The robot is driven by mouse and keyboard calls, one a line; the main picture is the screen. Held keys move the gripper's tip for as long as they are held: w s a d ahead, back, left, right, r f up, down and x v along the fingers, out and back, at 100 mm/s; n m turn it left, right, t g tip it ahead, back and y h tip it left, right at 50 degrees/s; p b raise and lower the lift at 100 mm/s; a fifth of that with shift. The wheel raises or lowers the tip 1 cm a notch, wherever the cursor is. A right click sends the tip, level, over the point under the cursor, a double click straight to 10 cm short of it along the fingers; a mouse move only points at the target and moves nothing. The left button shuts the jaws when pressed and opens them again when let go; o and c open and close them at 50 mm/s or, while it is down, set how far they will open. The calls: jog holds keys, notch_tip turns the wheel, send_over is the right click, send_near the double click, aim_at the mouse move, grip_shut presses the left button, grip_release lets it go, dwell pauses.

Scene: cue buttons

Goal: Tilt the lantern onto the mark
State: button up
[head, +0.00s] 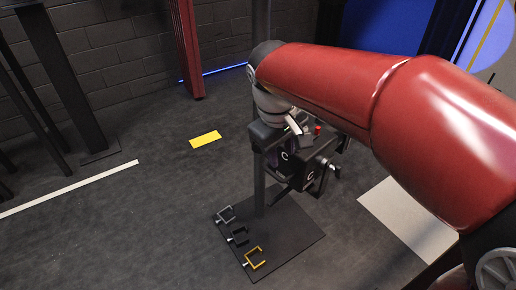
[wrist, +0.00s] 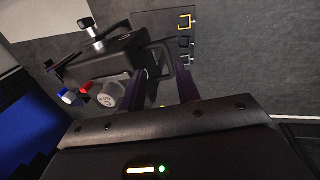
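The black lantern (head: 305,168) hangs on an upright pole (head: 259,190), with knobs and a bracket on its side. Its body (wrist: 118,62) fills the upper left of the wrist view, with a silver-and-black knob on top and a round grey knob (wrist: 107,97) below. The likely mark is a yellow rectangle (head: 205,139) on the floor, left of the pole. My gripper's fingers (wrist: 172,88) stand apart beside the lantern body, with grey floor showing between them. Contact with the lantern cannot be told. In the head view the fingertips are hard to make out.
A dark base plate (head: 300,235) carries grey, black and yellow clamps (head: 256,259). A white strip (head: 70,188) runs across the floor at left. A pale panel (head: 405,215) lies at right. The floor around the yellow rectangle is clear.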

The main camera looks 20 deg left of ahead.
aim_at(273, 173)
jog(key=shift+n, duration=0.4)
jog(key=f, duration=0.2)
jog(key=w+a+f, duration=0.1)
jog(key=f, duration=0.2)
jog(key=w+a+f, duration=0.1)
jog(key=f, duration=0.2)
jog(key=shift+a+b, duration=0.15)
jog(key=shift+b, duration=0.15)
grip_shut()
